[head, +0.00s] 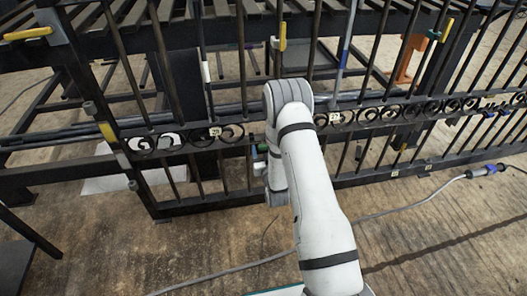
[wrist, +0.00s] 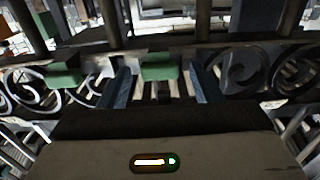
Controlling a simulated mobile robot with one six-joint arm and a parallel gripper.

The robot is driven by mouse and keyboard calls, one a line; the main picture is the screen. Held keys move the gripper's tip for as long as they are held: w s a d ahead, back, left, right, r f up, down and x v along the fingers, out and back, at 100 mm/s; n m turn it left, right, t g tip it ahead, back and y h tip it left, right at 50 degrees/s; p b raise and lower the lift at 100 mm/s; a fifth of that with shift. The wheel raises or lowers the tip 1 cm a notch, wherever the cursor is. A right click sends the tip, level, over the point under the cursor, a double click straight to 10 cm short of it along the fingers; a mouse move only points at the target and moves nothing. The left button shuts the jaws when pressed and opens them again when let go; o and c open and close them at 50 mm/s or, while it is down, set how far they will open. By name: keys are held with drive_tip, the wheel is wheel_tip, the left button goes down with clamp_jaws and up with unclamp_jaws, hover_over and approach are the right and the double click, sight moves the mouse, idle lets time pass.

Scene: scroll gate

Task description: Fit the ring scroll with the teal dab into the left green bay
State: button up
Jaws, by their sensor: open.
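My gripper (wrist: 161,88) is open at the gate, with its two blue-grey fingers apart. A green block (wrist: 159,68) shows between and just beyond the fingertips. Another green block (wrist: 65,76) is to its left. Dark scrollwork (wrist: 248,68) lies right of the fingers, and more curls (wrist: 28,92) lie to the left. No teal dab can be made out on any scroll, so I cannot tell which is the ring scroll. In the head view my arm hides the fingers and most of the bays; a small green patch (head: 262,147) shows beside it.
The black gate (head: 232,110) spans the view, with upright bars and a scroll row. Yellow-handled pieces (head: 282,37) hang on some bars. A grey cable (head: 420,192) with a blue-ended connector (head: 489,170) crosses the floor. Open wooden floor (head: 150,250) lies in front.

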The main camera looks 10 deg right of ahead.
drive_tip(key=shift+w, duration=0.25)
clamp_jaws()
idle(0.5)
